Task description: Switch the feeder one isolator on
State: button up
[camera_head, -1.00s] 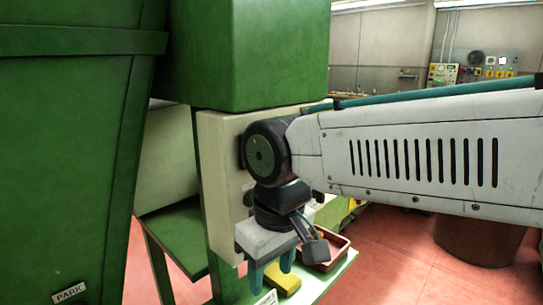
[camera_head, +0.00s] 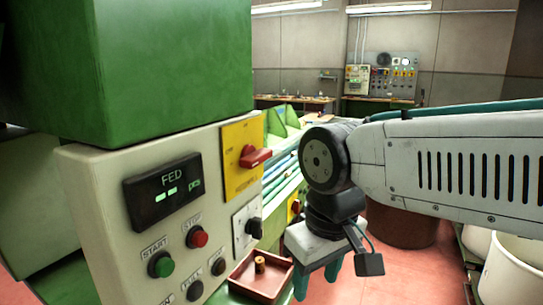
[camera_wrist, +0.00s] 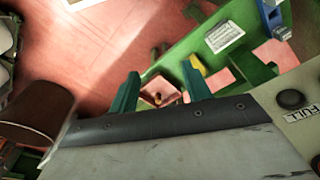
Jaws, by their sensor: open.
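A cream control panel (camera_head: 100,205) under a green machine housing fills the left of the head view. A yellow plate with a red rotary handle (camera_head: 255,157) is at its upper right; the handle lies roughly sideways, and the plate's lettering is too small to read. A second small red switch on yellow (camera_head: 294,208) shows farther back, partly hidden. I cannot tell from labels which is feeder one's isolator. My gripper (camera_head: 317,278) is open and empty, pointing down, right of and below the red handle, apart from the panel. Its teal fingers also show in the wrist view (camera_wrist: 160,73).
The panel also bears a lit display reading FED (camera_head: 163,190), a green start button (camera_head: 161,264), a red stop button (camera_head: 197,237) and a black knob (camera_head: 253,228). A red-brown tray (camera_head: 262,278) with a cork sits below. A brown bin (camera_head: 402,228) stands behind my arm.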

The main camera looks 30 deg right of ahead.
aim_at(250, 158)
jog(key=z, duration=0.45)
jog(key=k, duration=0.9)
jog(key=u, duration=0.25)
